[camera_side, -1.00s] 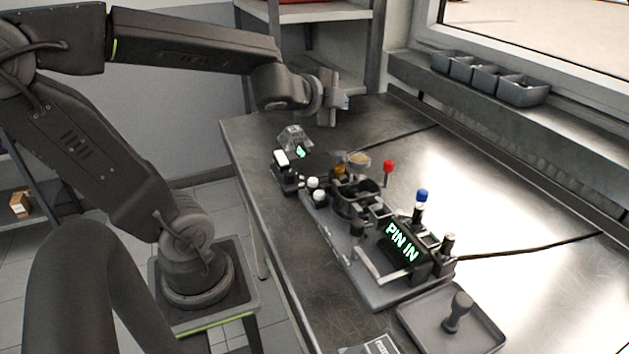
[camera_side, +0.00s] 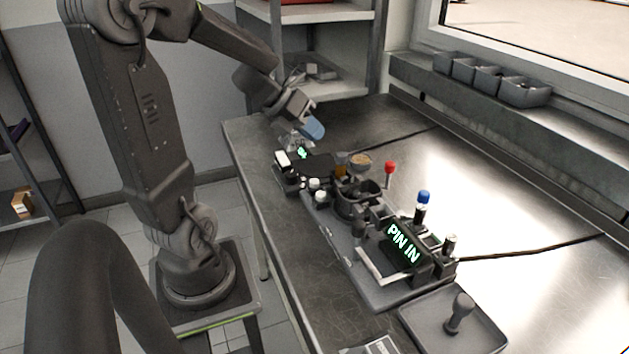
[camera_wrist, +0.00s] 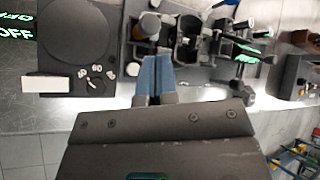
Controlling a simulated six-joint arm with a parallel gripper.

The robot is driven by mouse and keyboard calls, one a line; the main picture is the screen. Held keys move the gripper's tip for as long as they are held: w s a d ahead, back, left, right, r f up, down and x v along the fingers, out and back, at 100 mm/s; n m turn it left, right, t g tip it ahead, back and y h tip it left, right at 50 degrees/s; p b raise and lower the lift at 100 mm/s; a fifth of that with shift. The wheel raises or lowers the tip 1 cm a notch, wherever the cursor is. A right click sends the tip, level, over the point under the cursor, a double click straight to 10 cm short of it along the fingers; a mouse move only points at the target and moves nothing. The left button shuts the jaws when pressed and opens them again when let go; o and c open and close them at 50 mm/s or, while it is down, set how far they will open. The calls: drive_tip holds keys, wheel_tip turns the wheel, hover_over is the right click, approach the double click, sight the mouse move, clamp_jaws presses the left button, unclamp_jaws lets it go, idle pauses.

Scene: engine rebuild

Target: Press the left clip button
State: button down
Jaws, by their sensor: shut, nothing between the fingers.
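My gripper (camera_side: 314,130) is shut and empty, with blue fingertips pointing down over the far left end of the bench. In the wrist view its blue fingers (camera_wrist: 155,73) are pressed together. Two white-capped round knobs stand side by side on the fixture, one (camera_side: 314,184) and a nearer one (camera_side: 320,197). In the wrist view a pale knob (camera_wrist: 148,25) shows just beyond the fingertips, apart from them as far as I can tell. I cannot tell which part is the left clip button.
A dark hotplate-like unit (camera_wrist: 75,40) with a dial and a white rectangular button (camera_wrist: 46,85) lies left of the fingers. A red-topped pin (camera_side: 389,167) and a blue-topped pin (camera_side: 423,197) stand upright. A tray (camera_side: 420,330) holds a dark knob. The right bench is clear.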

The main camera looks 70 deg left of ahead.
sight(314, 179)
drive_tip(key=shift+f, duration=0.15)
drive_tip(key=shift+f, duration=4.25)
drive_tip(key=shift+f, duration=0.1)
drive_tip(key=shift+f, duration=0.35)
drive_tip(key=shift+f, duration=0.45)
drive_tip(key=shift+r, duration=0.9)
drive_tip(key=shift+r, duration=0.15)
drive_tip(key=shift+r, duration=2.35)
